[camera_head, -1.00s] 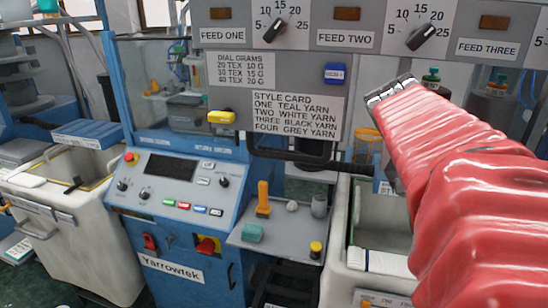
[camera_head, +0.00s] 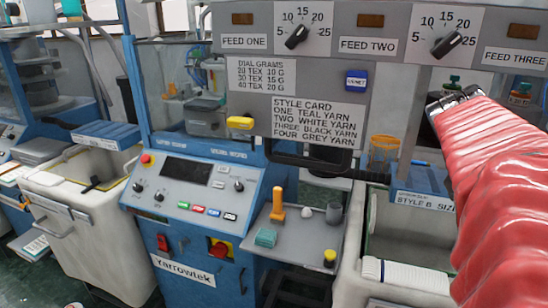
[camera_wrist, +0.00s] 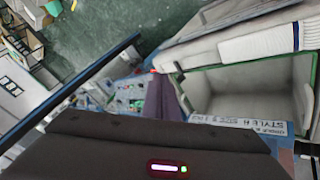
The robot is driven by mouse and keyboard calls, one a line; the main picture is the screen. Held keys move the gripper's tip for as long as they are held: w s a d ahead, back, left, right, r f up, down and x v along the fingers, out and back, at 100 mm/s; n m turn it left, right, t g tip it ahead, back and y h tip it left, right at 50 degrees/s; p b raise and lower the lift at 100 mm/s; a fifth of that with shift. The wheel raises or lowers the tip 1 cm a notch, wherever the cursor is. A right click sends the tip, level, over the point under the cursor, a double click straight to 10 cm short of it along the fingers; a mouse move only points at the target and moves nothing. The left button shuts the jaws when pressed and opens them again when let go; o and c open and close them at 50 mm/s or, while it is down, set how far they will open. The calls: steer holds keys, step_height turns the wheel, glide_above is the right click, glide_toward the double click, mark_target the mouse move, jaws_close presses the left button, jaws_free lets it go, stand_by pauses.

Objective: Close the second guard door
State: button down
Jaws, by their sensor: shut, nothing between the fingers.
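A clear guard pane in a blue frame (camera_head: 133,85) stands on the Yarrowtek machine (camera_head: 183,270), left of the grey dial panel. No label marks which guard door is second, and I cannot tell how far it stands open. A dark bar (camera_head: 320,170) runs below the panel. In the wrist view a blue bar (camera_wrist: 72,92) crosses the left side, perhaps a door frame edge. My gripper (camera_wrist: 163,92) is shut and empty, above the machine front and left of the open bin.
A grey tray (camera_head: 290,240) with an orange-handled tool and small items juts out from the machine. An open white bin (camera_head: 405,275) stands right, also in the wrist view (camera_wrist: 250,95). Another bin (camera_head: 95,230) stands left. Green floor (camera_wrist: 125,30) shows clear.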

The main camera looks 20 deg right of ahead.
steer(key=s+d+f, duration=0.5)
steer(key=s+f, duration=0.1)
steer(key=shift+s, duration=0.2)
steer(key=shift+f, duration=0.1)
stand_by(0.3)
